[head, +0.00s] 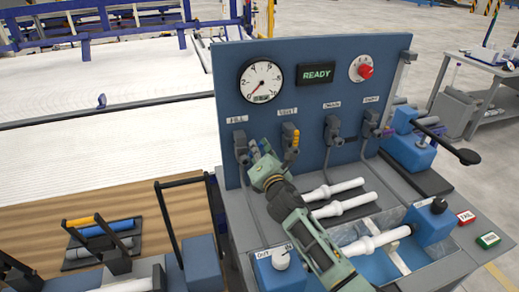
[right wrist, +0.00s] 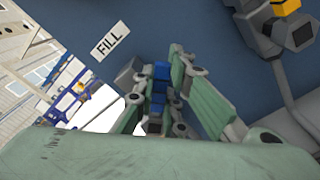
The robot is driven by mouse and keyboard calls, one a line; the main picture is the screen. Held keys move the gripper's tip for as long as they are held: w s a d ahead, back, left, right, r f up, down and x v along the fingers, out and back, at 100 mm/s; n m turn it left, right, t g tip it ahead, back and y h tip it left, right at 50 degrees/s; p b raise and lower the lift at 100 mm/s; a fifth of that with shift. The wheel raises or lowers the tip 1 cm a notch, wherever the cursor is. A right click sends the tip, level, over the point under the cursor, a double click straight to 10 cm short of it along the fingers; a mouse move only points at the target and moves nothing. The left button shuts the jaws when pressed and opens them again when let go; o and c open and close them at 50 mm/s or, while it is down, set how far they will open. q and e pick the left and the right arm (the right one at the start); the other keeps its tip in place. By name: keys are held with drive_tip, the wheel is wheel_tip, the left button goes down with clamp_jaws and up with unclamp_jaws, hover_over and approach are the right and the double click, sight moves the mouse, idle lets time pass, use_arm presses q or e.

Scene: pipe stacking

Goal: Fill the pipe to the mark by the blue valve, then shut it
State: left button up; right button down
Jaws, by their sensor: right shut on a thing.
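The blue valve sits under the FILL label (head: 237,119) on the panel. Its blue handle (right wrist: 160,82) shows between the fingers of my right gripper (head: 262,156) in the right wrist view. The gripper is shut on this handle, and its fingers hide part of it. The valve's grey body (head: 241,144) shows beside the fingertips in the head view. A white pipe (head: 377,240) lies over the basin at lower right, towards a blue end block (head: 428,222). My right forearm hides part of this area. I cannot make out a mark. My left gripper is not in view.
The blue panel (head: 310,85) carries a round gauge (head: 261,81), a READY display (head: 316,74) and a red knob (head: 366,71). A yellow-handled valve (head: 291,138) is close right of my gripper. Two white pipes lie behind my forearm. Black-handled fixtures stand at lower left.

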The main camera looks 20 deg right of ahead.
sight(245, 158)
drive_tip(key=shift+a+r+n, duration=0.15)
drive_tip(key=shift+r+n, duration=0.1)
drive_tip(key=shift+n, duration=0.35)
drive_tip(key=n+p, duration=0.1)
drive_tip(key=a+r+n+p, duration=0.1)
drive_tip(key=n, duration=0.1)
drive_tip(key=shift+a, duration=0.2)
drive_tip(key=n+p, duration=0.1)
drive_tip(key=a+n+p, duration=0.1)
drive_tip(key=n, duration=0.1)
drive_tip(key=shift+s+a+r, duration=0.1)
drive_tip(key=shift+a, duration=0.15)
drive_tip(key=shift+a+n+p, duration=0.4)
drive_tip(key=shift+n+p, duration=0.25)
drive_tip(key=shift+n, duration=0.45)
drive_tip(key=c, duration=1.8)
unclamp_jaws()
drive_tip(key=shift+s, duration=0.45)
drive_tip(key=s, duration=1.1)
drive_tip(key=shift+d, duration=0.2)
